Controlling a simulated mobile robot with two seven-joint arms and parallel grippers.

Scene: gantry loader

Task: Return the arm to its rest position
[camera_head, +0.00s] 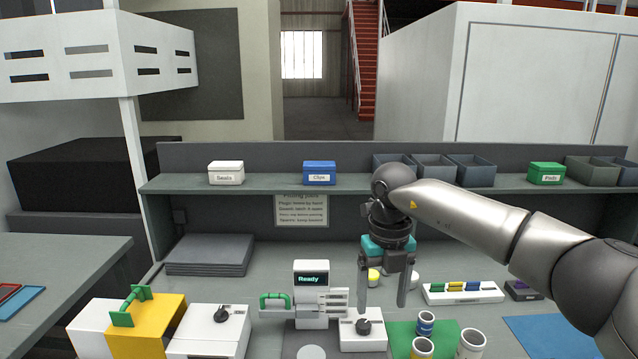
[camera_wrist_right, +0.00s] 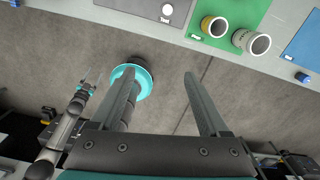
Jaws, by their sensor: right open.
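My right gripper (camera_head: 382,298) hangs with its fingers pointing down, coming from the arm at the right. Its two fingers are wide apart and nothing is between them. In the right wrist view the open fingers (camera_wrist_right: 160,78) show over bare floor, with the bench edge (camera_wrist_right: 130,18) beyond them. In the head view the fingers overlap the bench near a white box with a black knob (camera_head: 365,332). My left gripper does not show in the head view; at the left of the wrist view another arm of mine ends in a small gripper (camera_wrist_right: 90,80), too small to judge.
A green mat (camera_head: 400,338) holds several cups. A white rack (camera_head: 463,293) and a blue mat (camera_head: 545,335) lie to the right. A "Ready" display unit (camera_head: 311,280) and a yellow block (camera_head: 150,325) stand left. A shelf (camera_head: 270,185) with bins runs behind.

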